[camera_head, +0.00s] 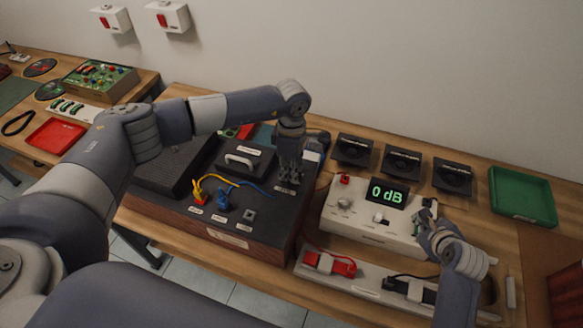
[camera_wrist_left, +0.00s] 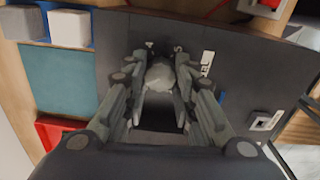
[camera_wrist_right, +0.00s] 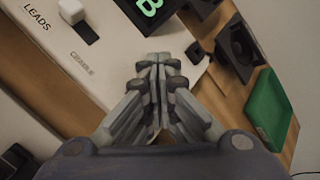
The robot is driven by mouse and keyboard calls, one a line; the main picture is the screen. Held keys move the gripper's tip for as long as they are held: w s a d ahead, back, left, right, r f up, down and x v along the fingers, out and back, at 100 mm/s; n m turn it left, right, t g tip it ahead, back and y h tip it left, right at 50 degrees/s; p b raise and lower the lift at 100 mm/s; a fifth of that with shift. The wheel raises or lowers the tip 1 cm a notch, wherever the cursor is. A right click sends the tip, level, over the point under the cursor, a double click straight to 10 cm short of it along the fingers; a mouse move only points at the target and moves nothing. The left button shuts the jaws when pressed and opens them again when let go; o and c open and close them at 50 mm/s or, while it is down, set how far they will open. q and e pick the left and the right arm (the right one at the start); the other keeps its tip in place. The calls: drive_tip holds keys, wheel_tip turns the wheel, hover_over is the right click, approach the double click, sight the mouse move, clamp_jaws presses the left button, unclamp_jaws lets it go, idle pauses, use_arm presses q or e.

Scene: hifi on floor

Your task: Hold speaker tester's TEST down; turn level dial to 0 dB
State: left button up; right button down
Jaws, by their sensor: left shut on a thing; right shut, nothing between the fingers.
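The speaker tester (camera_head: 365,222) is a white box whose display (camera_head: 387,193) reads "0 dB" in green. My right gripper (camera_head: 425,220) is shut and empty, its fingertips down at the tester's right end. In the right wrist view the closed fingertips (camera_wrist_right: 160,62) cover what lies under them, so the TEST button and any contact are hidden. My left gripper (camera_head: 289,172) points down at the right part of a dark box's top (camera_head: 262,207). The left wrist view shows its fingers (camera_wrist_left: 162,85) shut around a pale grey knob (camera_wrist_left: 158,76), seemingly the level dial.
Yellow, orange and blue plugs (camera_head: 222,199) with cables stand on the dark box. A power strip (camera_head: 375,287) with red and black plugs lies before the tester. Black speakers (camera_head: 402,164) stand behind it, and a green tray (camera_head: 522,196) lies to the right.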

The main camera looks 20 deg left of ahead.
idle(0.3)
use_arm(q)
drive_tip(key=o, duration=1.1)
wheel_tip(320, 180, up, 12)
drive_tip(key=shift+r, duration=0.1)
